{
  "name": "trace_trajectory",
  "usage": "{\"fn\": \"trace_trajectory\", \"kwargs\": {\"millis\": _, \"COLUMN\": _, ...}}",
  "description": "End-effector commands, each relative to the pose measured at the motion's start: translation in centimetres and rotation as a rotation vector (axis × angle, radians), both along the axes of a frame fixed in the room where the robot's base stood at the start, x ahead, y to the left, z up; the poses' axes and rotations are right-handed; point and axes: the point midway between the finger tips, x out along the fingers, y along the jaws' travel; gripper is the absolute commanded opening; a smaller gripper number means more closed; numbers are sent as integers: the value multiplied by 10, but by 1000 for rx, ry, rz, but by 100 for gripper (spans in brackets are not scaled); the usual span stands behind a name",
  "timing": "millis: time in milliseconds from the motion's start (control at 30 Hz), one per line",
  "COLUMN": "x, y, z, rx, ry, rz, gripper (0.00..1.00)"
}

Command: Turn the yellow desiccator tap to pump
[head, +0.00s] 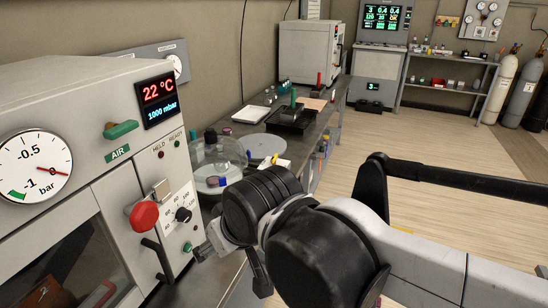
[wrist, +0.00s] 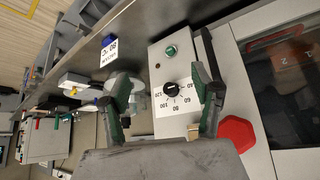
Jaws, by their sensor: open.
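A clear glass desiccator dome (head: 218,158) stands on the bench beyond the oven-like cabinet in the head view. It shows in part behind my fingers in the wrist view (wrist: 128,86). A small yellow piece (head: 274,159) is just right of the dome. It may be the tap, but its setting and any pump marking are too small to read. My gripper (wrist: 160,85) is open and empty, with its green-padded fingers apart. In the wrist view it faces the cabinet's dial panel. In the head view it is in front of the dome, near the cabinet's right edge.
The cabinet (head: 75,110) fills the left, with a red knob (head: 144,215), a green AIR handle (head: 121,129), a black dial (head: 183,214) and a door handle. Small items crowd the bench behind the dome. The floor to the right is open.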

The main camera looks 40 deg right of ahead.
Motion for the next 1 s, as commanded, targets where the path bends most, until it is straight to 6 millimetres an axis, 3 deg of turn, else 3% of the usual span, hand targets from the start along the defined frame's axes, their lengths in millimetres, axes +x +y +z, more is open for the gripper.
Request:
{"fn": "trace_trajectory", "kwargs": {"millis": 167, "x": 17, "y": -8, "z": 17, "rx": -20, "ry": 21, "rz": 7, "gripper": 64}}
{"fn": "trace_trajectory", "kwargs": {"millis": 467, "x": 86, "y": -45, "z": 71, "rx": -93, "ry": 116, "rz": 51, "gripper": 64}}
{"fn": "trace_trajectory", "kwargs": {"millis": 700, "x": 147, "y": -86, "z": 100, "rx": -141, "ry": 199, "rz": 97, "gripper": 64}}
{"fn": "trace_trajectory", "kwargs": {"millis": 1000, "x": 221, "y": -150, "z": 116, "rx": -179, "ry": 302, "rz": 162, "gripper": 64}}
